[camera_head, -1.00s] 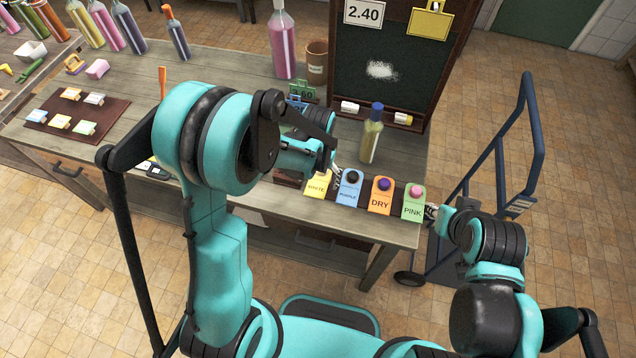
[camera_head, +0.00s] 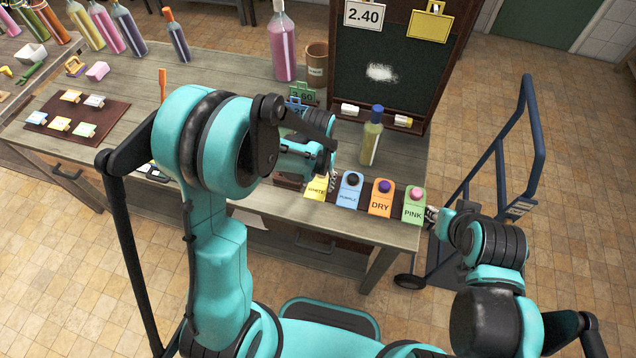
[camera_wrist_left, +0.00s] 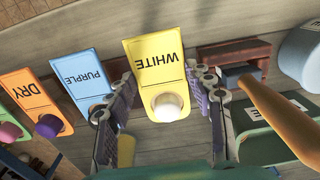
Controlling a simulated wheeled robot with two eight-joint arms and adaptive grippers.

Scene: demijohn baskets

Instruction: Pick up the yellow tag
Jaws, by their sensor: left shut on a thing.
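The yellow tag (camera_head: 315,188) reads WHITE and has a pale round knob. It is at the left end of a row of tags near the table's front edge, partly hidden by my left arm in the head view. In the left wrist view the yellow tag (camera_wrist_left: 157,62) lies between the two fingers of my left gripper (camera_wrist_left: 163,92), which is shut on it around the knob end. My left gripper (camera_head: 331,182) is mostly hidden in the head view. My right gripper (camera_head: 432,214) is beside the green PINK tag; its fingers are too small to read.
The blue PURPLE tag (camera_head: 349,187), orange DRY tag (camera_head: 381,198) and green PINK tag (camera_head: 414,206) stand to the right. A bottle (camera_head: 371,137) is behind them, before the chalkboard (camera_head: 385,95). In the wrist view, an orange-brown stick (camera_wrist_left: 285,118) is right of the fingers.

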